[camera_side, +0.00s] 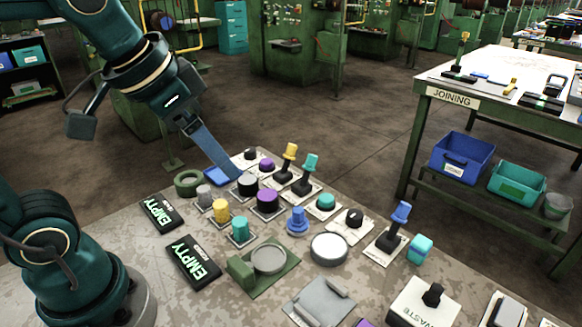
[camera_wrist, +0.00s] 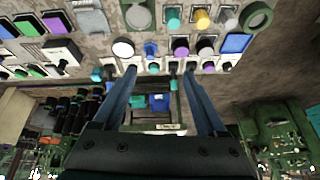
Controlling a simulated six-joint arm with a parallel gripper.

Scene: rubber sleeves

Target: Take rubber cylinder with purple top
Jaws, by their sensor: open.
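The rubber cylinder with purple top (camera_side: 267,201) stands upright on the table in the side view, with a dark body. It also shows in the wrist view (camera_wrist: 181,46). A black cylinder (camera_side: 247,185) stands just left of and behind it. My gripper (camera_side: 236,178) comes down from the upper left, its blue fingers ending beside the black cylinder in the picture; the exact gap is hard to tell. In the wrist view my gripper (camera_wrist: 160,72) is open, its two fingers apart with no part between them.
A smaller purple knob (camera_side: 266,165) sits on a plate behind. Yellow (camera_side: 221,211) and teal (camera_side: 239,229) cylinders stand in front. A blue knob (camera_side: 297,221), a lever with teal handle (camera_side: 307,174) and a green ring (camera_side: 188,183) are close by.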

